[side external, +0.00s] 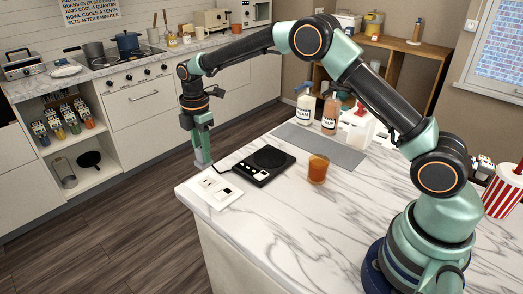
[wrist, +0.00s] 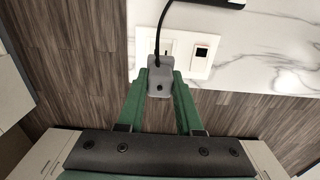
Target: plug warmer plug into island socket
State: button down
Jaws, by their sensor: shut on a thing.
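My gripper (wrist: 160,88) is shut on the grey warmer plug (wrist: 160,74), which sits between its green fingers. In the side view my gripper (side external: 203,150) points down at the island's far left edge, with the plug (side external: 203,158) at its tips. The white island socket plate (side external: 209,187) lies on the marble top. In the wrist view the plug covers part of the socket plate (wrist: 200,62); one slot and a small switch show beside it. I cannot tell whether the prongs touch the socket. The black warmer (side external: 264,165) stands right of the plate, its cord leading to the plug.
A red striped cup (side external: 502,190) is at the far right. The front marble is clear.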

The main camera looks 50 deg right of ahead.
aim_at(204, 166)
jog(key=shift+f, duration=2.5)
jog(key=shift+f, duration=0.7)
dwell(0.6)
jog(key=c, duration=0.5)
grip_release()
